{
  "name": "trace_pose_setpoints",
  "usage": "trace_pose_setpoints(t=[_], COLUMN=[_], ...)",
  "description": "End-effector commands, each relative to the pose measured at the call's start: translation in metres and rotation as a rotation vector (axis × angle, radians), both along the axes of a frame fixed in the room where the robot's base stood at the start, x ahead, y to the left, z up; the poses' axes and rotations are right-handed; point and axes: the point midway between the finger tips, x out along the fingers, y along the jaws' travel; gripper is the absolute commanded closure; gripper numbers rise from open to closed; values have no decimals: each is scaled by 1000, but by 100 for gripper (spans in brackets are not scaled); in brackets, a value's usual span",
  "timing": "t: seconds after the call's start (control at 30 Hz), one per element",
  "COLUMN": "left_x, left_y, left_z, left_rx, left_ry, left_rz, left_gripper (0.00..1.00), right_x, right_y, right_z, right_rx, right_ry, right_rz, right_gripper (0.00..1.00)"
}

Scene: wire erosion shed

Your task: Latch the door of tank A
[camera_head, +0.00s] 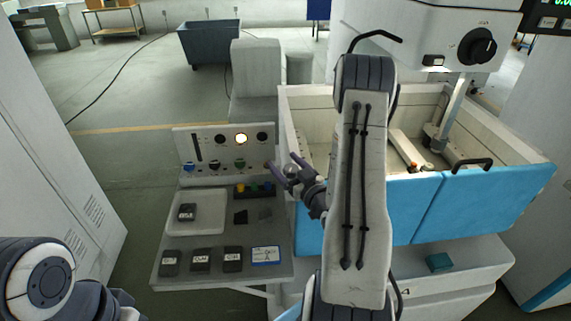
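The work tank (520,151) is a cream, open-topped box at the right. Its front is closed by blue door panels (485,200) with a vertical seam between them. A black handle (471,163) sits on the top edge of the right panel. My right arm stands in front of the tank and hides part of the blue front; no latch or letter A can be made out. My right gripper (283,163) is open and empty, its fingers pointing up-left, left of the arm near the tank's left front corner. My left gripper is out of view; only its arm shows at lower left.
A control panel (215,154) with lamps and knobs stands left of the gripper. Below it a grey shelf (190,240) holds a tray (208,222), labelled blocks and a card (265,255). A machine head with a black knob (477,46) overhangs the tank.

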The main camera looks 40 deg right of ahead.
Motion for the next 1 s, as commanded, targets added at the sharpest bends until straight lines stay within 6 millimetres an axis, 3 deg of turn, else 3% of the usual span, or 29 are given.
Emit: trace_pose_setpoints(t=[0.17, 0.6, 0.8, 1.0], left_x=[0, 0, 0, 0], left_y=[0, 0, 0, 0], left_z=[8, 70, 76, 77], left_rx=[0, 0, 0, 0], left_ry=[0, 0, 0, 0], left_rz=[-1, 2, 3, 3], left_gripper=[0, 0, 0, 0], right_x=[-9, -79, -99, -104], right_y=[1, 6, 9, 10], right_z=[1, 5, 1, 0], right_rx=[3, 8, 2, 0], right_ry=[6, 3, 3, 0], right_rz=[-1, -8, -4, -1], right_gripper=[18, 18, 18, 18])
